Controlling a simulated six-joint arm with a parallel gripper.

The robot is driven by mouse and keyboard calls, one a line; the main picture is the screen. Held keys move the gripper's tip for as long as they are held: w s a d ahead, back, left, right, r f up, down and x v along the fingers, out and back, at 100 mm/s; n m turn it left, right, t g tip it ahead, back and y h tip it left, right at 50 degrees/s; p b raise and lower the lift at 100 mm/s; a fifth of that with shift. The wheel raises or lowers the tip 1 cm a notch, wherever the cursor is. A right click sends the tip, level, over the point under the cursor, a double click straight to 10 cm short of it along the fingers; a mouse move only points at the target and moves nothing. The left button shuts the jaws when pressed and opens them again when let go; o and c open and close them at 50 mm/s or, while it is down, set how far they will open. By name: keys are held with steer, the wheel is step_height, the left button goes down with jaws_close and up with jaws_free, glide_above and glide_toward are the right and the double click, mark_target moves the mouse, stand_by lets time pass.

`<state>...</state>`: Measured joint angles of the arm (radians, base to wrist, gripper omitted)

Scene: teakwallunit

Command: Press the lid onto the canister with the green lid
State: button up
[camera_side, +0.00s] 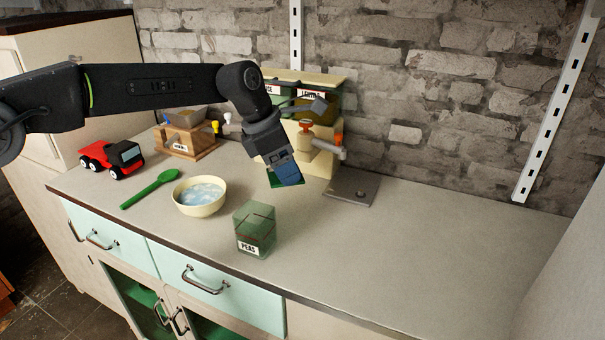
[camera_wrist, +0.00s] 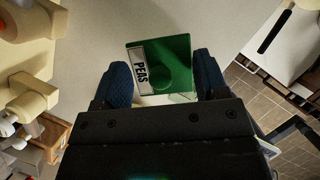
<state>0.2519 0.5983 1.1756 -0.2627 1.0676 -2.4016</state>
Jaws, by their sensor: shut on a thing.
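The canister (camera_side: 255,230), a translucent green box with a white PEAS label, stands upright near the counter's front edge in the side view. My gripper (camera_side: 285,175) is shut on the green lid (camera_side: 273,180), tilted above the counter, behind and to the right of the canister and apart from it. In the wrist view the square green lid (camera_wrist: 178,62) with its round knob shows beyond the blue fingers of my gripper (camera_wrist: 165,88). A PEAS strip runs along its left side; I cannot tell whether it belongs to the lid. The fingers hide part of the lid.
A cream bowl (camera_side: 200,195) and a green spoon (camera_side: 150,189) lie left of the canister. A red truck (camera_side: 112,157) and a wooden box (camera_side: 186,140) stand further back. A cream unit (camera_side: 318,160) and a grey plate (camera_side: 352,188) are behind my gripper. The right counter is clear.

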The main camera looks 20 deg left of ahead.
steer(key=s+a+r+m, duration=0.2)
steer(key=s+a+r, duration=0.1)
steer(key=s, duration=0.4)
step_height(320, 180, down, 7)
steer(key=shift+r+h, duration=0.15)
steer(key=shift+h, duration=0.15)
stand_by(2.3)
steer(key=o, duration=1)
steer(key=shift+o, duration=0.3)
step_height(320, 180, up, 7)
stand_by(0.6)
steer(key=shift+c, duration=0.5)
jaws_close()
stand_by(0.4)
